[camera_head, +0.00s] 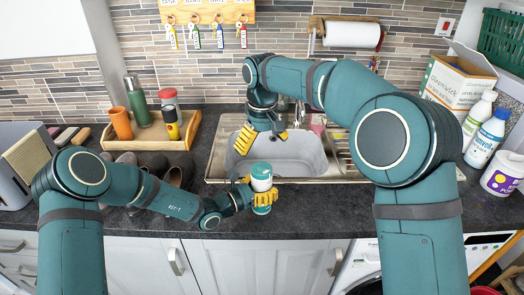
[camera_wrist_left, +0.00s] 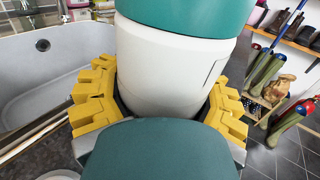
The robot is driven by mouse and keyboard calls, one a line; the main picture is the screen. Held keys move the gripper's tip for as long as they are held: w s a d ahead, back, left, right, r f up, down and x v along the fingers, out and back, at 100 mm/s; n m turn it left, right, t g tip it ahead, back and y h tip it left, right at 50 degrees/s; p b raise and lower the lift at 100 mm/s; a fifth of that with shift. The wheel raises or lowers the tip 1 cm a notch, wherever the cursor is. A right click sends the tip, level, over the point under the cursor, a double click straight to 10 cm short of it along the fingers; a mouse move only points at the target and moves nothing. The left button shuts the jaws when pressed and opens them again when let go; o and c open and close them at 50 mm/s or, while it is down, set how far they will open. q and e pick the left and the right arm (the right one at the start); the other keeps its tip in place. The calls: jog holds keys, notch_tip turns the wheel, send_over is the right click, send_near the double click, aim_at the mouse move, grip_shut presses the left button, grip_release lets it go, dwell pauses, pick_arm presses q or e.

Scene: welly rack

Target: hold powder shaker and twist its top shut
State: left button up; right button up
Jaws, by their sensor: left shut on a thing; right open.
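The powder shaker (camera_head: 261,184) is white with a teal top and stands upright in my left gripper, in front of the sink. My left gripper (camera_head: 264,198) is shut around its white body. In the left wrist view the yellow fingers of the left gripper (camera_wrist_left: 165,105) press on both sides of the white shaker body (camera_wrist_left: 175,65), below the teal top (camera_wrist_left: 190,12). My right gripper (camera_head: 264,137) is open and empty over the sink, above and behind the shaker, apart from it. I cannot tell whether the top is fully shut.
The sink (camera_head: 290,160) lies behind the shaker. A wooden tray (camera_head: 188,135) with a green flask and an orange cup stands left. Dark boots (camera_head: 152,165) are near the left arm. Bottles (camera_head: 485,138) and a cardboard box (camera_head: 455,85) stand at the right.

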dwell(0.3)
pick_arm(q)
jog(key=o, duration=1.4)
jog(key=shift+o, duration=0.2)
